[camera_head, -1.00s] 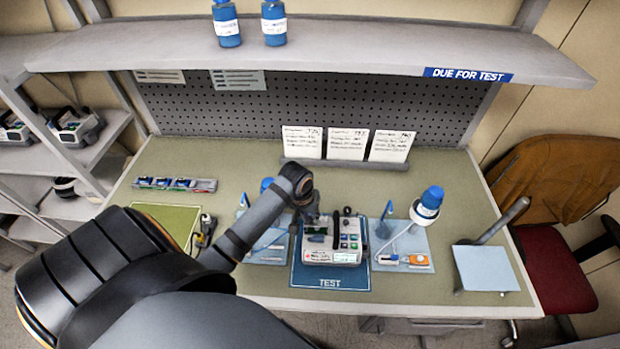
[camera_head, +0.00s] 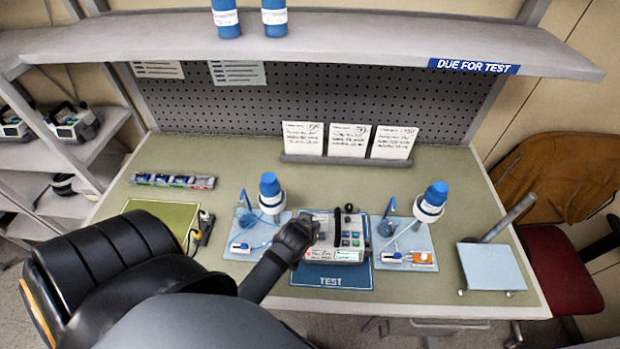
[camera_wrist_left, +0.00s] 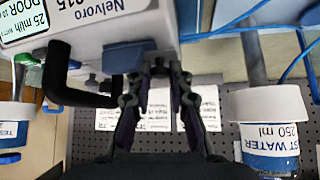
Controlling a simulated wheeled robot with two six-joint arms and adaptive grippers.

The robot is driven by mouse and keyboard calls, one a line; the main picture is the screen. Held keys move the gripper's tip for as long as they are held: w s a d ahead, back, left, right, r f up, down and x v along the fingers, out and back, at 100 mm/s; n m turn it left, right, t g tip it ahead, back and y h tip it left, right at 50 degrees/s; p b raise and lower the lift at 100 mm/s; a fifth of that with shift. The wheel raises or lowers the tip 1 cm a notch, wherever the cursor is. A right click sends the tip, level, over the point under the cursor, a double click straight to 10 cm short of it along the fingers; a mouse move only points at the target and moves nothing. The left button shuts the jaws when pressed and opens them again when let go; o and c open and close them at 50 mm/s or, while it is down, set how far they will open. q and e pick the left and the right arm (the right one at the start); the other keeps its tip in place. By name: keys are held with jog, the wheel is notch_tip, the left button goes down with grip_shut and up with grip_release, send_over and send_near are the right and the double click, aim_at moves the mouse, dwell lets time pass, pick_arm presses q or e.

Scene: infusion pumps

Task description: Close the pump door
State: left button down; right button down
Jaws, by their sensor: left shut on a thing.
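The infusion pump (camera_head: 350,238) stands on the blue TEST mat (camera_head: 330,281) in the middle of the bench. It has a white body, coloured keys and a black handle. My left gripper (camera_head: 312,226) is at the pump's left side and hides the door area in the head view. In the left wrist view the pump's labelled white body (camera_wrist_left: 100,22) and black handle (camera_wrist_left: 72,78) lie left of the fingers. The left gripper (camera_wrist_left: 160,68) is shut there, its tips close together at the pump's edge. The door part between them is mostly hidden. The right gripper is out of view.
A tilted plate (camera_head: 490,268) is at the right, a parts tray (camera_head: 172,180) at the left. The shelf (camera_head: 330,45) hangs above.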

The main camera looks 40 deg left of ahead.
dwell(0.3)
pick_arm(q)
jog(key=c, duration=1.2)
grip_release()
notch_tip(320, 180, up, 10)
jog(key=shift+s+f, duration=0.1)
